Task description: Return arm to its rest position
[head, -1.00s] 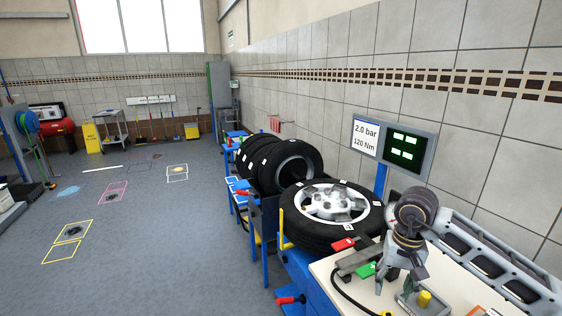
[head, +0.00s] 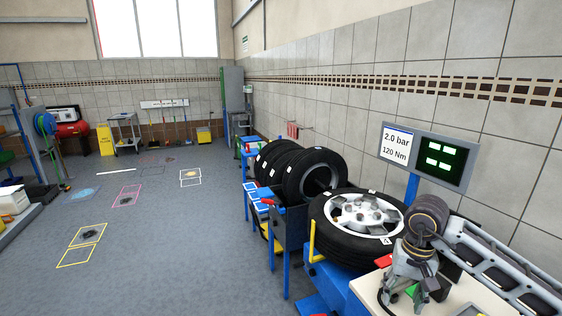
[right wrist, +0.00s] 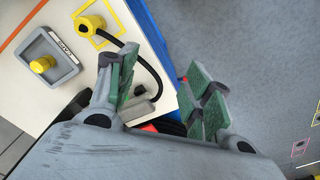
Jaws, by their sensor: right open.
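My right arm comes in from the right edge of the head view. Its gripper (head: 411,294) points down above the white bench top (head: 370,292), in front of the wheel. In the right wrist view the same gripper (right wrist: 162,72) has its green-padded fingers spread apart, with nothing between them. A black cable on the bench shows beyond the fingers. My left gripper is in neither view.
A wheel with a silver rim (head: 362,214) lies flat behind the gripper. Several upright tyres (head: 312,172) stand farther back. A display (head: 440,160) stands at the wall. In the wrist view a grey tray with a yellow knob (right wrist: 41,65) sits on the bench. The floor at left is largely open.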

